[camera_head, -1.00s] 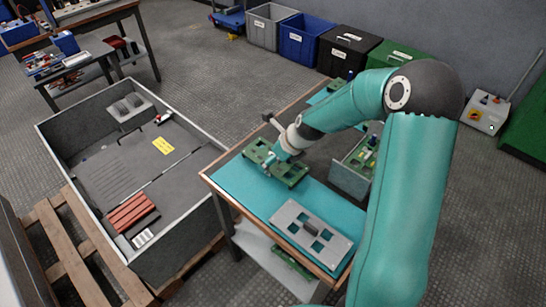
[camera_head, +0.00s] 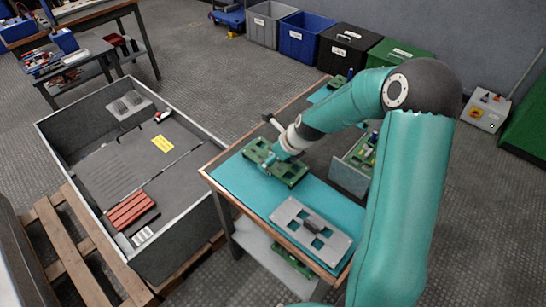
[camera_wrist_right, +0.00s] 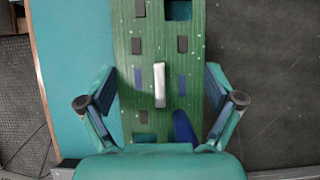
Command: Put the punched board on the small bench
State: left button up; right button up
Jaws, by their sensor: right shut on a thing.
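The green punched board (camera_head: 262,153), with square holes and dark patches, lies at the left part of the small bench's teal mat (camera_head: 240,184) in the head view. In the right wrist view the green board (camera_wrist_right: 160,45) runs up the picture, with a pale upright handle at its middle. My right gripper (camera_head: 284,158) is at the board, its fingers on both long sides; it also shows in the wrist view (camera_wrist_right: 160,105). It is shut on the board. Whether the board is lifted off the mat is hard to tell. My left gripper is not in view.
A grey plate with square holes and a dark handle (camera_head: 290,213) lies nearer on the bench. An open grey box (camera_head: 349,178) with parts stands to the right. A large grey crate (camera_head: 80,118) on a pallet is at the left. Coloured bins line the back wall.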

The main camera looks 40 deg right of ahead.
jog(key=shift+f, duration=0.1)
dwell(0.6)
jog(key=o, duration=1)
jog(key=shift+c, duration=0.2)
